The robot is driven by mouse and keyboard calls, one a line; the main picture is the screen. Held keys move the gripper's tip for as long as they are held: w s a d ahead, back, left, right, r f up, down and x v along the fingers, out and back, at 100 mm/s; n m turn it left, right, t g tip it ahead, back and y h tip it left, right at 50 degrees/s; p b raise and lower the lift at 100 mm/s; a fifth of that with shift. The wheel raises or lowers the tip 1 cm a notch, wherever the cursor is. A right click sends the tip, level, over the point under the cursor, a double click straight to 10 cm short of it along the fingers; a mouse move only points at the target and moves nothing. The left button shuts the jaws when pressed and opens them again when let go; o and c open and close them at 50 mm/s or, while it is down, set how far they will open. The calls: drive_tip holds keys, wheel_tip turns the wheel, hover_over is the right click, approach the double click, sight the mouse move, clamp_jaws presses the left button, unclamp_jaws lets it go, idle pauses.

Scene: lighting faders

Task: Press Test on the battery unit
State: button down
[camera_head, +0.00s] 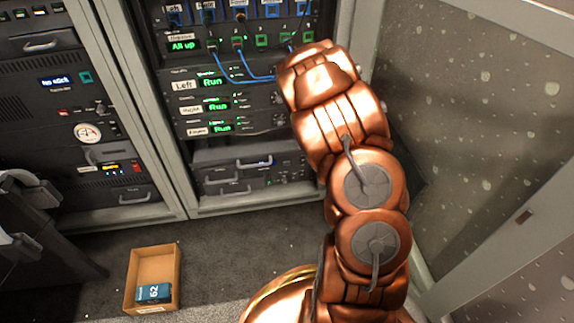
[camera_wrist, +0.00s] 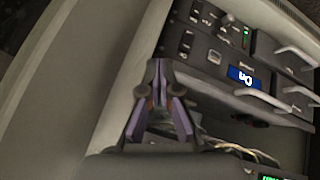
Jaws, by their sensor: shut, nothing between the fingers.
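My gripper (camera_wrist: 157,72) shows in the wrist view with its purple-grey fingers closed together at the tips and nothing held. It is in front of a dark panel unit (camera_wrist: 212,52) with small switches, a knob, green lights and pale handles. A blue display (camera_wrist: 241,76) on that panel reads "On" upside down. No label for the battery unit or for Test is readable, so I cannot tell which control is Test. Whether the fingertips touch the panel is unclear. In the head view my arm hides the gripper and part of the right rack.
The right rack (camera_head: 189,188) holds units with green "Run" displays and blue patch cables (camera_head: 228,75). The left rack (camera_head: 62,128) has a dial. A cardboard box (camera_head: 172,268) with a blue item (camera_head: 153,292) lies on the floor. A speckled panel (camera_head: 470,110) stands at right.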

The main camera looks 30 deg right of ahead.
drive_tip(key=w+a+f+t+y, duration=0.1)
drive_tip(key=a+f+t+y, duration=0.4)
drive_tip(key=a+f, duration=0.6)
drive_tip(key=shift+f+t+y+b, duration=0.4)
drive_tip(key=shift+f+y, duration=0.2)
drive_tip(key=shift+y, duration=0.5)
drive_tip(key=shift+w+d, duration=0.1)
drive_tip(key=shift+w, duration=0.05)
approach(281, 167)
drive_tip(key=shift+a+p+x, duration=0.15)
drive_tip(key=shift+p+x, duration=0.05)
drive_tip(key=shift+x, duration=0.8)
drive_tip(key=shift+a+p+x, duration=0.15)
drive_tip(key=shift+p+x, duration=0.05)
drive_tip(key=shift+x, duration=0.8)
drive_tip(key=shift+f, duration=0.1)
drive_tip(key=shift+w+d, duration=0.2)
drive_tip(key=shift+w, duration=0.05)
